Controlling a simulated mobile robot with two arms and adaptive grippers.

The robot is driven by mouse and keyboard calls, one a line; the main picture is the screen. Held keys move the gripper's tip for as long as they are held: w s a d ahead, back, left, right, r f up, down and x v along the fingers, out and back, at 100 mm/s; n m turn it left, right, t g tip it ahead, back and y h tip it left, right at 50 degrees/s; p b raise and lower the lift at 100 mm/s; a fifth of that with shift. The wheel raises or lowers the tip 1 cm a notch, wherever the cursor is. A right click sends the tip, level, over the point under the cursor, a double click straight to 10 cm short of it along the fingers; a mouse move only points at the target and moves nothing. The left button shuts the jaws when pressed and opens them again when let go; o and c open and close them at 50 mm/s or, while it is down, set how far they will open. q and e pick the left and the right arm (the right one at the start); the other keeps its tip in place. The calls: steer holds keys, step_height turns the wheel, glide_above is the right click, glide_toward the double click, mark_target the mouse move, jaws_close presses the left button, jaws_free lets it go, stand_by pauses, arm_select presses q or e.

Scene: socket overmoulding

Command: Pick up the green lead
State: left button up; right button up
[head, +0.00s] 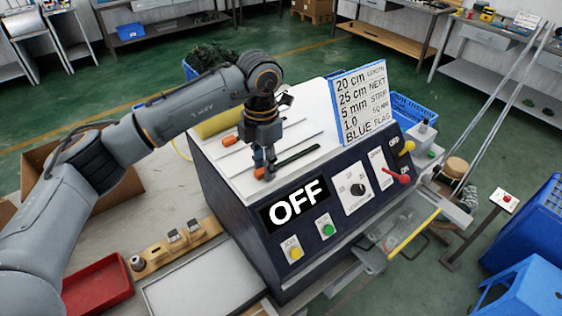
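My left gripper (264,172) points down at the white top of the dark machine (240,180), just behind its OFF display. Its fingers are small in view and I cannot tell whether they are open or shut. An orange piece (258,156) shows at the fingers. A dark rod (298,157) lies on the white top, just right of them. I cannot make out a clearly green lead. A dark green tangled heap (208,57) sits at a blue crate behind the machine; what it is made of is unclear. My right gripper is not in view.
A sign (362,104) stands on the machine's right side. A yellow roll (218,124) lies behind the gripper. A red tray (97,284) and a wooden block with small parts (152,262) are at the lower left. Blue plastic furniture (535,235) stands at the right.

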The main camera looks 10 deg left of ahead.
arm_select(q)
jaws_close()
steer(key=shift+r, duration=0.1)
